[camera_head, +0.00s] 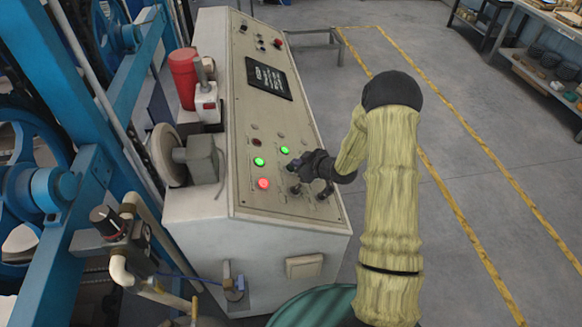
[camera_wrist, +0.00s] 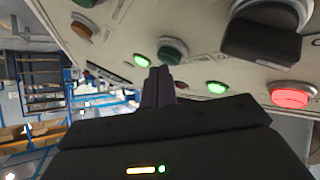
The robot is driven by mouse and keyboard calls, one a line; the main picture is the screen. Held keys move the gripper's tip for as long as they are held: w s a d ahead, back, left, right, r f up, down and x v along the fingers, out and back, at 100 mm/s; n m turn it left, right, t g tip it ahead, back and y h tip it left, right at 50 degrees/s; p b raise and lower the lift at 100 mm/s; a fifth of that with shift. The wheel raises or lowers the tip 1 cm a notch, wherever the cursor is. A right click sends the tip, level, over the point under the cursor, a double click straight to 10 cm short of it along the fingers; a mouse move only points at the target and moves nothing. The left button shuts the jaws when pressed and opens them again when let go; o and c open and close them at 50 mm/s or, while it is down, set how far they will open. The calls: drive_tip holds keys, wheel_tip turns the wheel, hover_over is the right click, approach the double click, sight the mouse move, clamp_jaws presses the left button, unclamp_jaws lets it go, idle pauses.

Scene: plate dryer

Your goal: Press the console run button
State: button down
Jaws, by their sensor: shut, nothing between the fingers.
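The beige console (camera_head: 217,70) stands in the middle of the head view, with a sloped panel of lamps, buttons and knobs. Two lit green lights (camera_head: 258,161) and a lit red light (camera_head: 263,183) show on its near part. In the wrist view, a dark green unlit button (camera_wrist: 172,50) sits just beyond my fingertips, beside a lit green light (camera_wrist: 142,60). No label tells me which is the run button. My gripper (camera_wrist: 160,74) is shut and empty, close over the panel. I cannot tell whether it touches. In the head view my gripper (camera_head: 291,167) hides part of the panel.
Black knobs (camera_head: 295,190) stand out near my gripper; one black knob (camera_wrist: 262,40) is large in the wrist view. A red cylinder (camera_head: 184,78) and blue machine frame (camera_head: 75,190) are left of the console. Open grey floor (camera_head: 460,140) lies to the right.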

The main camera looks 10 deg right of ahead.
drive_tip(key=shift+a+f+b, duration=0.2)
drive_tip(key=shift+f+b, duration=0.2)
idle(0.4)
drive_tip(key=shift+r, duration=0.1)
drive_tip(key=shift+d+r+p, duration=0.45)
drive_tip(key=shift+r+p, duration=0.1)
drive_tip(key=shift+r, duration=0.15)
drive_tip(key=shift+d+r+p, duration=0.4)
drive_tip(key=shift+r+p, duration=0.2)
drive_tip(key=shift+r, duration=0.15)
drive_tip(key=shift+d+r+p, duration=0.45)
drive_tip(key=shift+r+p, duration=0.15)
drive_tip(key=shift+r, duration=0.1)
drive_tip(key=shift+d+r+p, duration=0.4)
drive_tip(key=shift+r+p, duration=0.2)
drive_tip(key=shift+r, duration=0.15)
